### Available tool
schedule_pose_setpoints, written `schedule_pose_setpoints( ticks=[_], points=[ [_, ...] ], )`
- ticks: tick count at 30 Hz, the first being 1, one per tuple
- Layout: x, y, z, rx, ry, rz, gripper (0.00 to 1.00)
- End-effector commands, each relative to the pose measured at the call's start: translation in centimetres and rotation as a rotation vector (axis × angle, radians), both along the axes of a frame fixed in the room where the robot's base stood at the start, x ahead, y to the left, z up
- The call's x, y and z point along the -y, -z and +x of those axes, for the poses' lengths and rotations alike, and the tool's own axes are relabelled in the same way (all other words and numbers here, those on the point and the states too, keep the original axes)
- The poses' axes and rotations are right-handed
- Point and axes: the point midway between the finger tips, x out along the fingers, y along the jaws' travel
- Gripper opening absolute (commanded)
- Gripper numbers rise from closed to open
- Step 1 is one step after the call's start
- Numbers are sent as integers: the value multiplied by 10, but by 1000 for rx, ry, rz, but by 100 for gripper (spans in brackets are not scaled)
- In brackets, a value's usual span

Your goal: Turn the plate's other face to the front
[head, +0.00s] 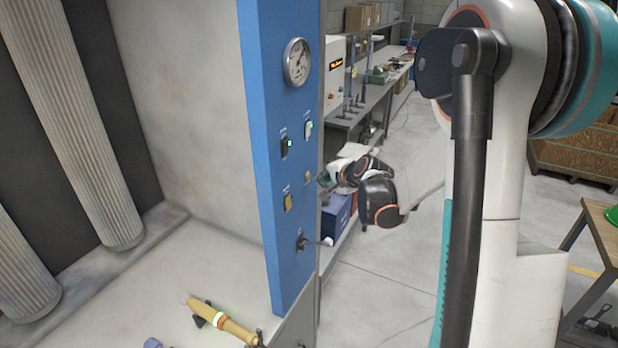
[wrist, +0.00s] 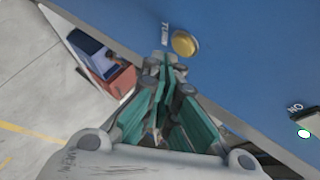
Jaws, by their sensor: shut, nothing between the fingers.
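No plate that I can make out shows in either view. A blue control panel (head: 268,120) stands upright at the front edge of a pale-walled booth. A round brass-yellow button (head: 309,177) with a small label sits on its face; it shows large in the wrist view (wrist: 185,43). My gripper (head: 322,180) is shut and empty, with its fingertips close to the panel beside this button. In the wrist view the shut fingertips (wrist: 166,60) point at the panel just beside the button. I cannot tell whether they touch it.
The panel also bears a gauge (head: 297,62), a green-lit switch (head: 286,147), a white switch (head: 307,130), an amber rocker (head: 288,202) and a lever (head: 314,242). A yellow nozzle-like tool (head: 228,324) lies in the booth. Open floor lies right of the panel.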

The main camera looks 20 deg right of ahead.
Motion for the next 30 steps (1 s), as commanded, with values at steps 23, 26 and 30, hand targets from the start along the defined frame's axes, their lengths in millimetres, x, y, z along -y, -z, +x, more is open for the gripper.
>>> schedule_pose_setpoints(
  ticks=[23, 26, 30],
  points=[
    [-5, 0, 7, 0, 0, 0, 0],
    [-5, 0, 7, 0, 0, 0, 0],
    [-5, 0, 7, 0, 0, 0, 0]
  ],
)
